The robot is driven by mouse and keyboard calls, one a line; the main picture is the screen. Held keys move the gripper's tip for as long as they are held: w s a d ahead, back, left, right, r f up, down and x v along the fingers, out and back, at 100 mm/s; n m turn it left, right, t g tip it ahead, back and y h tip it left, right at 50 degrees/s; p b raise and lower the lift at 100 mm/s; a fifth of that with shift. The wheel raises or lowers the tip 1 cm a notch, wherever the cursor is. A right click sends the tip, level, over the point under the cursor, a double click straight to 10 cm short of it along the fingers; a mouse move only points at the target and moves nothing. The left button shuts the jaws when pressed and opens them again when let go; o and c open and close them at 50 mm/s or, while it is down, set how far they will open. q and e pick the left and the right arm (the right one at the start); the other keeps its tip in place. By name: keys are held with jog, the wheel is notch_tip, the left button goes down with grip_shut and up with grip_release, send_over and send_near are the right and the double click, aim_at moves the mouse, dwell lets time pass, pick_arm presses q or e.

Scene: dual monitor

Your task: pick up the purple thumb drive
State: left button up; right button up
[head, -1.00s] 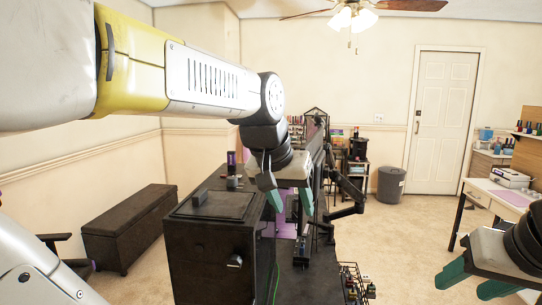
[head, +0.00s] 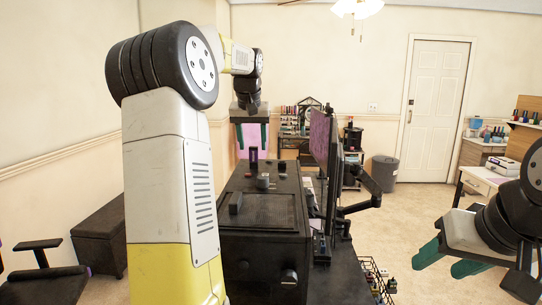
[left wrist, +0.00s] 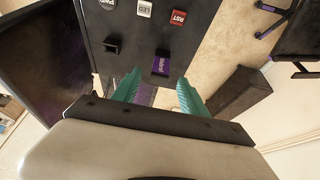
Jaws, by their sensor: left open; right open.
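The purple thumb drive (head: 254,157) stands upright at the far end of the top of a black computer case (head: 262,210). In the left wrist view the drive (left wrist: 160,64) is plugged in or set on the black panel, purple with pale lettering. My left gripper (head: 251,149) is open, with teal fingers pointing down, above or just behind the drive in the head view. In the left wrist view its fingertips (left wrist: 157,82) lie on either side of the line to the drive, apart from it, with nothing between them. My right gripper (head: 448,262) is open and empty at lower right.
A small black block (head: 235,202) and other small parts sit on the case top. PWR, LED and RST buttons (left wrist: 145,8) lie near the drive. Monitors (head: 322,140) on a black arm (head: 362,197) stand close to the right. A dark bench (head: 103,232) stands left.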

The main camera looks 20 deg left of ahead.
aim_at(253, 147)
pick_arm(q)
jog(key=x, duration=0.3)
jog(key=shift+f, duration=0.45)
jog(key=shift+d, duration=0.1)
grip_shut()
jog(key=shift+r, duration=0.15)
jog(key=shift+r, duration=0.65)
notch_tip(253, 147, up, 2)
jog(key=shift+d+r, duration=0.15)
jog(key=s+d+r, duration=0.1)
jog(key=s+d, duration=0.2)
jog(key=d, duration=0.4)
jog(key=s+d, duration=0.2)
jog(key=d, duration=0.6)
jog(key=shift+s+a+r, duration=0.1)
jog(key=shift+r, duration=2.25)
